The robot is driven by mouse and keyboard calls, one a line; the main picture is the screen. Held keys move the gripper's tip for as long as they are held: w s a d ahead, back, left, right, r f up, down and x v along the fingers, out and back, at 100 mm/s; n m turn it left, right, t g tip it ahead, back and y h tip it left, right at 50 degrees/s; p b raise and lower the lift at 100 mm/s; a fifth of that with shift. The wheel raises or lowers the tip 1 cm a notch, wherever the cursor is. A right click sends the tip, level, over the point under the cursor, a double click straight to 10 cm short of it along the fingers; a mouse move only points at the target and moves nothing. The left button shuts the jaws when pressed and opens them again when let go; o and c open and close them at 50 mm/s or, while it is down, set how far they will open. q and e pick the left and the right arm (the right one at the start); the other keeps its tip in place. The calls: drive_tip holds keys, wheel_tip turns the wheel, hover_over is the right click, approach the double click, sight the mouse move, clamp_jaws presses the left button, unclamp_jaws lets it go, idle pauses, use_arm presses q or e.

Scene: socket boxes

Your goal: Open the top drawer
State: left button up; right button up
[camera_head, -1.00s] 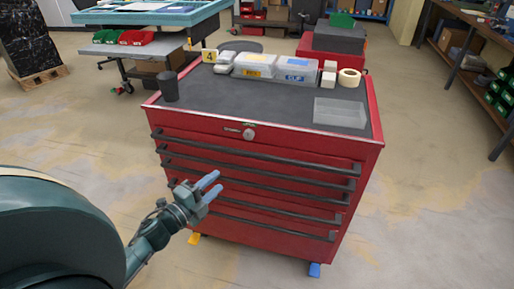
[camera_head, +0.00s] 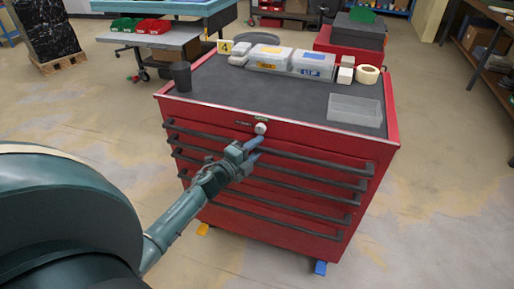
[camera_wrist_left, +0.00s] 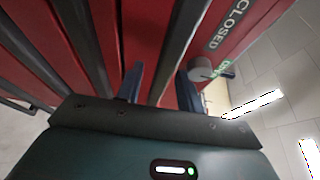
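The red tool cabinet (camera_head: 290,235) has several shut drawers, each with a long dark bar handle. The top drawer's handle (camera_head: 320,160) runs across the upper front, below a round lock knob (camera_head: 260,128). My left gripper (camera_head: 256,152) is at the top handle near its middle, just below the knob. In the left wrist view, the left gripper (camera_wrist_left: 158,88) is open, and the top handle (camera_wrist_left: 182,45) passes between its two dark fingers. I cannot tell whether they touch it. The knob (camera_wrist_left: 201,70) is beside one finger, near a "CLOSED" label. My right gripper is out of view.
On the cabinet top are a dark cup (camera_head: 181,77), lidded boxes (camera_head: 290,62), a tape roll (camera_head: 367,75) and a clear tray (camera_head: 355,111). A workbench (camera_head: 160,38) stands behind left, and shelves (camera_head: 490,45) stand at right. The floor in front is clear.

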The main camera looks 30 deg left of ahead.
use_arm(q)
drive_tip(key=shift+w, duration=0.3)
drive_tip(key=shift+c, duration=0.6)
clamp_jaws()
